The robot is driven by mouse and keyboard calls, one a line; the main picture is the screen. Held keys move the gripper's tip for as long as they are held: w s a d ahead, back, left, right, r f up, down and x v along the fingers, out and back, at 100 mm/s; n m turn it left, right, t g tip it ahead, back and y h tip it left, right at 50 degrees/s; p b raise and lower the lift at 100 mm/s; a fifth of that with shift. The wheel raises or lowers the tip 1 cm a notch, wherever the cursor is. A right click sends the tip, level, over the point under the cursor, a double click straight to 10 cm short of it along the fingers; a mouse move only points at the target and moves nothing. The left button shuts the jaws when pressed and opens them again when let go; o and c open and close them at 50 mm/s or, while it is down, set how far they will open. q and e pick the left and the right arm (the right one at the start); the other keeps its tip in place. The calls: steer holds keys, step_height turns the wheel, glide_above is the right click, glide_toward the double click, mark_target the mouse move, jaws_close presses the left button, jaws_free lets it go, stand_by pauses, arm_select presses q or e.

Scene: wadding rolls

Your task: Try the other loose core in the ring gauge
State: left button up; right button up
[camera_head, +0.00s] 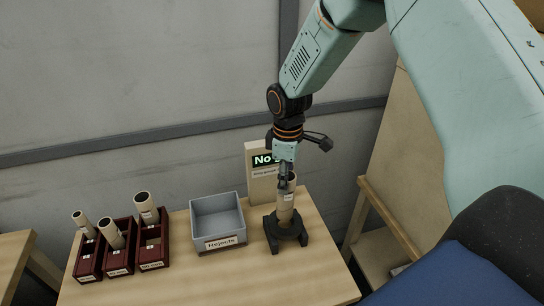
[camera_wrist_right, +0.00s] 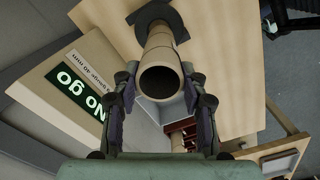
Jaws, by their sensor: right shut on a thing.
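A tan cardboard core (camera_head: 286,205) stands upright at the black ring gauge (camera_head: 287,233) on the table. My right gripper (camera_head: 287,182) is shut on the core near its upper end. In the right wrist view the core's open end (camera_wrist_right: 160,82) sits between the two fingers (camera_wrist_right: 161,92), and its far end meets the gauge's black plate (camera_wrist_right: 157,14). I cannot tell how deep the core sits in the ring. A sign behind it (camera_head: 262,172) reads "No go" in the wrist view (camera_wrist_right: 77,87). My left gripper is not in view.
Three dark red boxes (camera_head: 118,262) stand at the left, each with a tan core leaning in it. A grey bin labelled "Rejects" (camera_head: 218,218) stands between them and the gauge, and looks empty. The table front (camera_head: 230,280) is clear. A wooden frame (camera_head: 390,215) stands at the right.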

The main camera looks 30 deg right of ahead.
steer(key=shift+s+r+p, duration=0.2)
steer(key=shift+r+p, duration=0.45)
steer(key=shift+r, duration=0.35)
steer(key=shift+w+r+p, duration=0.2)
steer(key=shift+r+p, duration=0.35)
steer(key=shift+r, duration=0.05)
steer(key=shift+s+r+p, duration=0.15)
steer(key=shift+r+p, duration=0.4)
steer(key=shift+r, duration=1.75)
